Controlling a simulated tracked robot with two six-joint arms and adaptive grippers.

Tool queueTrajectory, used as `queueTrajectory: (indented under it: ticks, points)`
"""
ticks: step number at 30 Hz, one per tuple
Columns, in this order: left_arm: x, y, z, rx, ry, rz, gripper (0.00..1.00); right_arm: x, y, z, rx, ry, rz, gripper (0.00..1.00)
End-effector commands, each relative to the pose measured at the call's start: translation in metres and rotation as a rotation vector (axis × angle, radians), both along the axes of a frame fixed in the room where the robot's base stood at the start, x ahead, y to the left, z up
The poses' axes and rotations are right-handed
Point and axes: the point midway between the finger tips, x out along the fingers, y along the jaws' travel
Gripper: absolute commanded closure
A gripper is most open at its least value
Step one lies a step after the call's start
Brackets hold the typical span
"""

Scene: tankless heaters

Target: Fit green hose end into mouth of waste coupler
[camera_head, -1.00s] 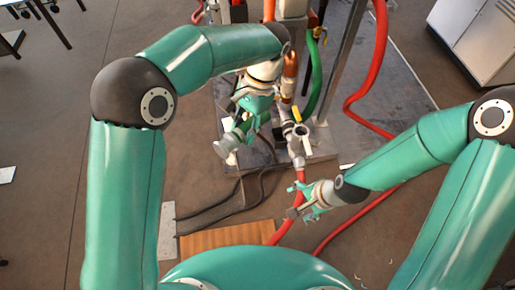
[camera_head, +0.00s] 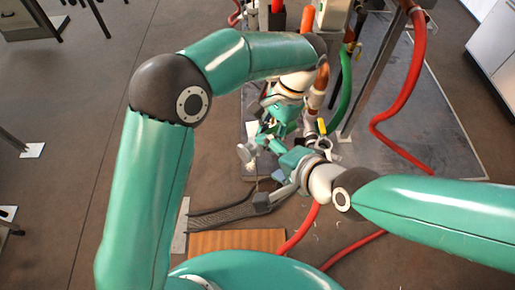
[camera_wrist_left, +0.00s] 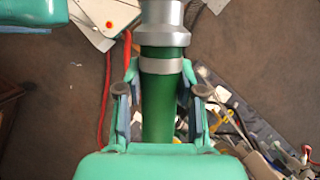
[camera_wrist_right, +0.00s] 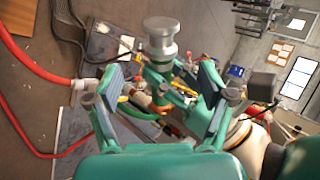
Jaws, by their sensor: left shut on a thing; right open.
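The green hose end (camera_wrist_left: 160,100) is a short green tube with a silver stepped collar (camera_wrist_left: 163,20). My left gripper (camera_wrist_left: 161,88) is shut around the green part. In the head view my left gripper (camera_head: 283,112) hangs in front of the pipe stand, and the silver collar (camera_head: 246,152) points down to the left. My right gripper (camera_head: 275,148) is close to it, open. In the right wrist view the silver collar (camera_wrist_right: 160,35) stands just beyond the open right fingers (camera_wrist_right: 160,85). I cannot tell which fitting is the waste coupler; its mouth is not clearly seen.
Behind the grippers is the stand with pipes, a yellow valve handle (camera_head: 322,126) and a hanging green hose (camera_head: 342,95). A red hose (camera_head: 400,95) loops at the right. A wooden board (camera_head: 235,243) lies on the floor.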

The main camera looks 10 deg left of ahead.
Motion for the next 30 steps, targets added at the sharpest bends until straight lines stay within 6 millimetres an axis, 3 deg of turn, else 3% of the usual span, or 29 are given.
queueTrajectory:
  ticks: [15, 29, 30]
  points:
    - [0.0, 0.0, 0.001, -0.001, -0.001, 0.0, 1.0, 0.041, 0.047, -0.054, -0.001, 0.002, -0.001, 0.19]
    - [0.0, 0.0, 0.001, -0.001, -0.001, 0.0, 1.0, 0.047, 0.054, -0.061, 0.0, 0.0, -0.001, 0.19]
    - [0.0, 0.0, 0.001, -0.001, -0.001, 0.0, 1.0, 0.047, 0.054, -0.061, 0.0, 0.0, -0.001, 0.24]
